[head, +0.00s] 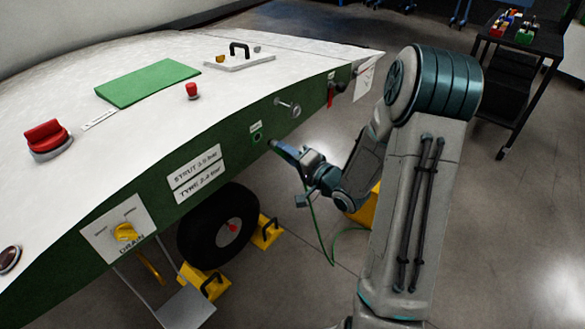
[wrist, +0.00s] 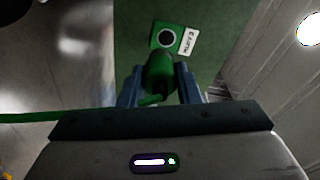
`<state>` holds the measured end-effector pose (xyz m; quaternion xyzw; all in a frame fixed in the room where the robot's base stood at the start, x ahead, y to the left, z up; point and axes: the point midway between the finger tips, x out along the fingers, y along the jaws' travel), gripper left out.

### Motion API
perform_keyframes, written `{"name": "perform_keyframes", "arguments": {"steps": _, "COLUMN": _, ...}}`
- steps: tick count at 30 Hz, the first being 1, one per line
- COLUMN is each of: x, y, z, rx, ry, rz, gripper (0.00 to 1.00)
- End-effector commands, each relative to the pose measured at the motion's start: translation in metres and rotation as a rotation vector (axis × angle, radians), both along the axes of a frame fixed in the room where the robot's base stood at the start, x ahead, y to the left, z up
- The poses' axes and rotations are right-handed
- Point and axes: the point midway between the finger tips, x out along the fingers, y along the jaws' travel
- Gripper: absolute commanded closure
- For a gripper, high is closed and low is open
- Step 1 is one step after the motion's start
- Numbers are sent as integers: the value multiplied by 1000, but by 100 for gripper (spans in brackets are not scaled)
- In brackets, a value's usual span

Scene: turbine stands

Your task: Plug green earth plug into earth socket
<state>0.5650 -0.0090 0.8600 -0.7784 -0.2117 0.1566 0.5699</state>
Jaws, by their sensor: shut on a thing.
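The green earth plug (wrist: 160,76) is between the two blue fingers of my gripper (wrist: 160,88) in the wrist view. My gripper is shut on it. The earth socket (wrist: 166,38) is a dark round hole in a green square, just beyond the plug, with a white label beside it. In the head view the socket (head: 257,137) is on the green side panel, and my gripper (head: 277,147) is close to the panel, a little right of and below it. The plug looks apart from the socket. The plug's tip is hard to make out in the head view.
A green cable (head: 322,232) hangs from my gripper toward the floor. A metal knob (head: 289,107) sticks out of the panel to the right of the socket. A wheel (head: 218,226) with yellow chocks (head: 268,232) stands below. A tool cart (head: 518,60) is at the back right.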

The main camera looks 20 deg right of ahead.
Motion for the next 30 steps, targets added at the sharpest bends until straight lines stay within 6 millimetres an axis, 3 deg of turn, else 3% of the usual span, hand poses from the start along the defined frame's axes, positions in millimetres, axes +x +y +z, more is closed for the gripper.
{"name": "perform_keyframes", "arguments": {"steps": 6, "x": -17, "y": -8, "z": 2, "rx": -64, "ry": -43, "rz": 86, "gripper": 100}}
{"name": "perform_keyframes", "arguments": {"steps": 11, "x": -18, "y": -8, "z": 6, "rx": -73, "ry": -51, "rz": 98, "gripper": 100}}
{"name": "perform_keyframes", "arguments": {"steps": 30, "x": 19, "y": 18, "z": 7, "rx": -71, "ry": -50, "rz": 95, "gripper": 100}}
